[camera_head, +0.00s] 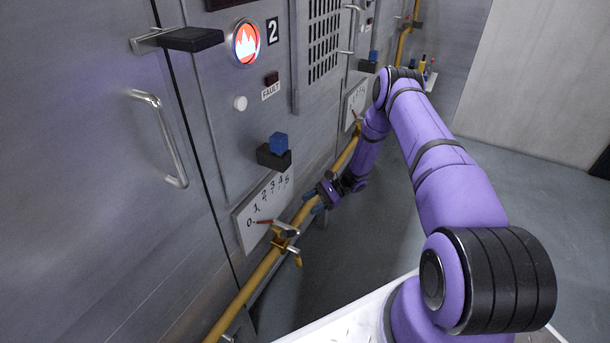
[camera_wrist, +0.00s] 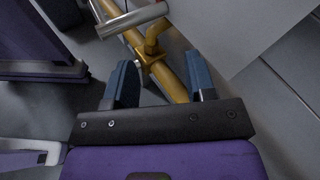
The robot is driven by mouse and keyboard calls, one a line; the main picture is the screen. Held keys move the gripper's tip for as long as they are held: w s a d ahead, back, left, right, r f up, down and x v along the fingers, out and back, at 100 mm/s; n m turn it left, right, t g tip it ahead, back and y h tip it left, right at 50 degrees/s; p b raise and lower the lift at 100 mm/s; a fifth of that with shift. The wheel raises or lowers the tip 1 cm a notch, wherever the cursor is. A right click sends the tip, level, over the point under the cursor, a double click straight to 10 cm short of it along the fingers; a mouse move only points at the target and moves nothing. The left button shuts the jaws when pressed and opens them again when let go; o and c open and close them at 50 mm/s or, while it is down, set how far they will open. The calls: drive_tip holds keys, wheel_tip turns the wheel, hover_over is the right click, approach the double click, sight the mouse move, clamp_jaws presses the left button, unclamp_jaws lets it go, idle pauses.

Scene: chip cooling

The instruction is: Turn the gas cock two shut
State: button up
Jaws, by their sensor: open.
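The gas cock under panel 2 (camera_head: 285,236) is a brass-yellow fitting on the yellow gas pipe (camera_head: 262,272). A red pointer (camera_head: 263,221) beside it lies near the 0 of the white scale plate (camera_head: 243,228). My gripper (camera_head: 317,202) is open and empty, close to the pipe, a little up and right of this cock. In the wrist view its blue fingers (camera_wrist: 163,80) are spread apart. Between and beyond them shows a yellow fitting on the pipe (camera_wrist: 152,55), with a silver bar (camera_wrist: 133,20) above it. I see no contact with the fitting.
The cabinet front carries a lit red flame lamp (camera_head: 246,43), a dark block with a blue knob (camera_head: 275,151) and a long metal handle (camera_head: 162,138). The pipe runs close along the cabinet. Open grey floor (camera_head: 345,265) lies right of the pipe.

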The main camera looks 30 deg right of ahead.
wheel_tip(320, 180, up, 12)
drive_tip(key=w+a+n+g+h, duration=0.1)
drive_tip(key=n+h, duration=0.1)
drive_tip(key=n, duration=0.1)
drive_tip(key=shift+w+a+r+g, duration=0.2)
drive_tip(key=shift+w+g, duration=0.2)
